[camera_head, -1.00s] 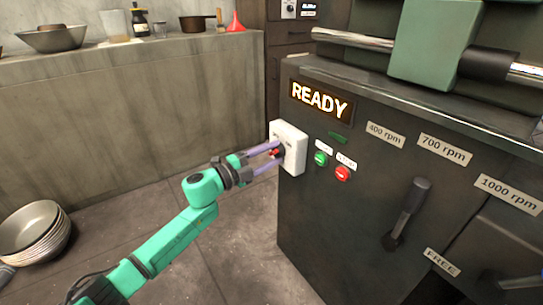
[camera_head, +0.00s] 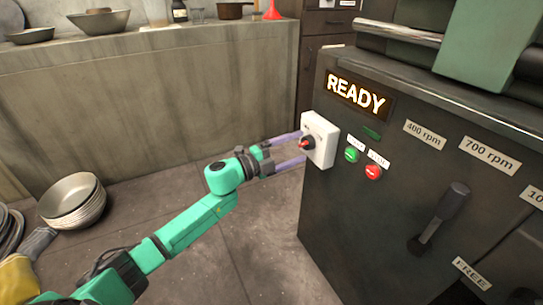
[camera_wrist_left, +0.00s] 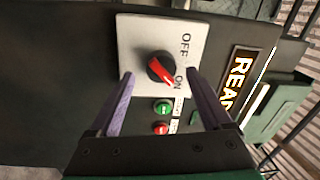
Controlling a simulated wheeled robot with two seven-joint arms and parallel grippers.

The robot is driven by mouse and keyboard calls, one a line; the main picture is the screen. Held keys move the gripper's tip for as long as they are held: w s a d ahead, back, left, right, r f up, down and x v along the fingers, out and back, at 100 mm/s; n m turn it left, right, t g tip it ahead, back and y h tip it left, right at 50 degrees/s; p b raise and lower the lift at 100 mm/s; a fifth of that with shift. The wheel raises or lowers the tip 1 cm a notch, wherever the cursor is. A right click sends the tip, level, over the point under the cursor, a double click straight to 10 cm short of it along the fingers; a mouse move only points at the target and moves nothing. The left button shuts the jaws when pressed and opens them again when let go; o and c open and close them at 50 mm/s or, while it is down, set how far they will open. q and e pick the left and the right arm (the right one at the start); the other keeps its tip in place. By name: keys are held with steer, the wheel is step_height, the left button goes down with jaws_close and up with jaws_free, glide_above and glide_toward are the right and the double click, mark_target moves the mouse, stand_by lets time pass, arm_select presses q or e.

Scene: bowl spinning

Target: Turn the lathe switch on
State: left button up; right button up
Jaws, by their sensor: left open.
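The lathe switch is a red-and-black rotary knob (camera_wrist_left: 160,69) on a white plate (camera_wrist_left: 135,40) marked OFF and ON. In the left wrist view its red pointer is turned toward ON. The plate (camera_head: 325,133) sits on the left part of the lathe's dark front (camera_head: 330,210) in the head view. The display (camera_head: 356,95) reads READY. My left gripper (camera_head: 301,151) is open in front of the switch. In the left wrist view its two fingers (camera_wrist_left: 157,88) stand apart on either side of the knob, with gaps to it. My right gripper is not in view.
A green button (camera_head: 352,154) and a red button (camera_head: 374,172) sit right of the switch. A speed lever (camera_head: 440,215) is farther right. Stacked bowls (camera_head: 72,203) stand on the floor at left. A counter (camera_head: 150,75) runs along the back.

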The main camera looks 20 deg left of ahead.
arm_select(q)
steer(key=p+v, duration=0.2)
steer(key=v, duration=1)
steer(key=shift+s+a, duration=0.2)
steer(key=shift+s, duration=0.1)
